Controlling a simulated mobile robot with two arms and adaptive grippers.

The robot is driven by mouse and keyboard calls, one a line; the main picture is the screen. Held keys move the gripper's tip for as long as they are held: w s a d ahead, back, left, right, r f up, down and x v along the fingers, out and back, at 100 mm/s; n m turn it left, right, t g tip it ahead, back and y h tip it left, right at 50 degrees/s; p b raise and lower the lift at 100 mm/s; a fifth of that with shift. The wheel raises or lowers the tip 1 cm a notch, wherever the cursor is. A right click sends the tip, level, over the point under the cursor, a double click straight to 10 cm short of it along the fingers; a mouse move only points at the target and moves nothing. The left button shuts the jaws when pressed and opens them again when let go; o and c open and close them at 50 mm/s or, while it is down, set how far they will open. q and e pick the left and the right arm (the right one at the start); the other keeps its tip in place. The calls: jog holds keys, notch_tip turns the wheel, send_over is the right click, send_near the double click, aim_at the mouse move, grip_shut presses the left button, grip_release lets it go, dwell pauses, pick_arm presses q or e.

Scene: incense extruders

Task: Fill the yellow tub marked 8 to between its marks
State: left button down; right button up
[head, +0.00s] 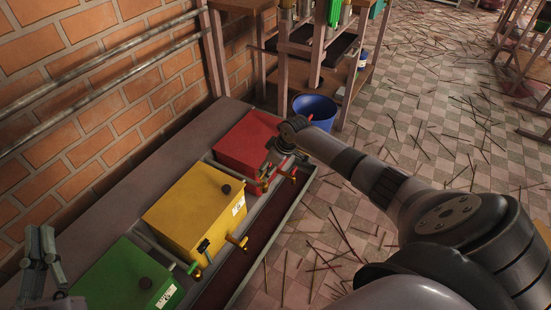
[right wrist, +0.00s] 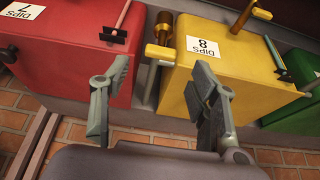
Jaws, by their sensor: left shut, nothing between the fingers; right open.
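The yellow tub (head: 190,210) stands on the bench between the red and green tubs. In the right wrist view its front (right wrist: 235,70) appears inverted, with the label marked 8 (right wrist: 207,47). A brass tap with a yellow lever (right wrist: 160,53) is at its corner near the red tub. A gauge with a black marker (right wrist: 283,74) is on its front. The fill level cannot be read. My right gripper (right wrist: 160,78) is open, its fingers either side of that lever in the picture; contact cannot be told. My left gripper (head: 40,262) is shut and empty, left of the green tub.
The red tub marked 7 (head: 242,143) and the green tub (head: 122,277) flank the yellow one closely. A dark trough (head: 262,240) runs along their front. A blue bucket (head: 315,108) stands on the stick-strewn floor beyond. A brick wall (head: 90,100) bounds the left.

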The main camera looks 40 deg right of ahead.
jog(key=a+v, duration=0.1)
jog(key=v, duration=0.6)
jog(key=shift+d, duration=0.4)
